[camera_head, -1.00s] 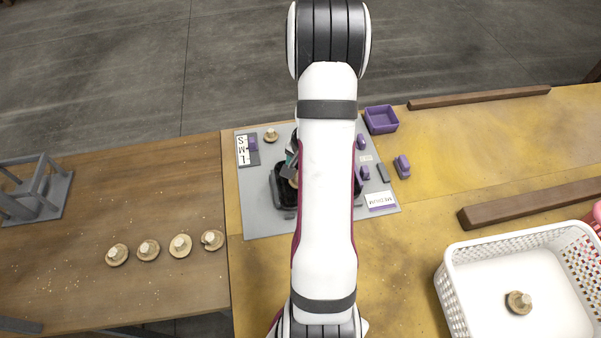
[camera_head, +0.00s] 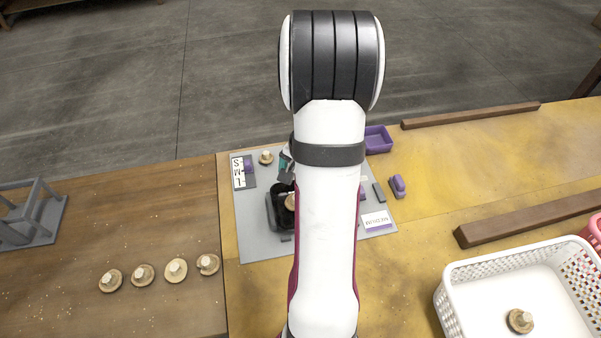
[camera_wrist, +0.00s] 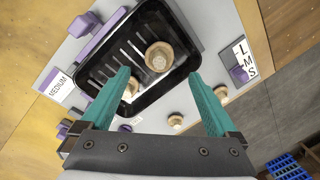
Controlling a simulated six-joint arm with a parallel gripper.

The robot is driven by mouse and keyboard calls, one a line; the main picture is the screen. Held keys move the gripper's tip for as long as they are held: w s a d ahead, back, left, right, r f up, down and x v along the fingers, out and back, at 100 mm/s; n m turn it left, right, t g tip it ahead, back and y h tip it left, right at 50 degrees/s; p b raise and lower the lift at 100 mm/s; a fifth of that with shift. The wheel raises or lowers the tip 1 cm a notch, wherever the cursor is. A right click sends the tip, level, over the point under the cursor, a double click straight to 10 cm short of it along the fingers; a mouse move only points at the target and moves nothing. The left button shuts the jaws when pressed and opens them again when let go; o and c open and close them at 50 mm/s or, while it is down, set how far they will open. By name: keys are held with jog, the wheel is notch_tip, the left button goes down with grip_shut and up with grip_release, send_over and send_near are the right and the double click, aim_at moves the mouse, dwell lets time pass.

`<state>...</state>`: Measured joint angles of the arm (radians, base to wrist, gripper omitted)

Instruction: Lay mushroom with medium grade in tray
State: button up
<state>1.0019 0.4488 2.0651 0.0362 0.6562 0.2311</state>
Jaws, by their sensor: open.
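The black tray (camera_wrist: 188,30) lies on the grey mat below my gripper; part of it shows left of my arm in the head view (camera_head: 272,222). A tan mushroom (camera_wrist: 159,56) lies in the tray, beyond and between the fingertips. A second mushroom (camera_wrist: 131,86) is in the tray, partly hidden by the left finger. My gripper (camera_wrist: 160,76) is open, its teal fingers apart and holding nothing. A white "MEDIUM" card (camera_wrist: 57,85) lies beside the tray. In the head view my arm hides much of the tray and gripper.
Mushrooms (camera_wrist: 175,121) and (camera_wrist: 221,92) stand on the mat near the L-M-S board (camera_wrist: 243,62). Several mushrooms (camera_head: 176,270) line the brown table. A white basket (camera_head: 452,300) holds one mushroom (camera_head: 520,321). A purple bin (camera_head: 378,140) stands behind the mat.

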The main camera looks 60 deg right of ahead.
notch_tip(320, 180, up, 6)
jog(key=w+a+r+n+y, duration=0.1)
jog(key=a+r+n, duration=0.2)
jog(key=a, duration=0.6)
jog(key=w+a+r+n, duration=0.1)
jog(key=a+r+n, duration=0.2)
jog(key=a, duration=0.6)
jog(key=s+a+r+n+g, duration=0.1)
jog(key=s+a+n, duration=0.5)
jog(key=s+a, duration=0.5)
jog(key=a, duration=0.3)
jog(key=shift+a+r+g+y, duration=0.15)
jog(key=shift+a+g+y, duration=0.15)
jog(key=shift+a+y, duration=0.1)
jog(key=shift+w, duration=0.1)
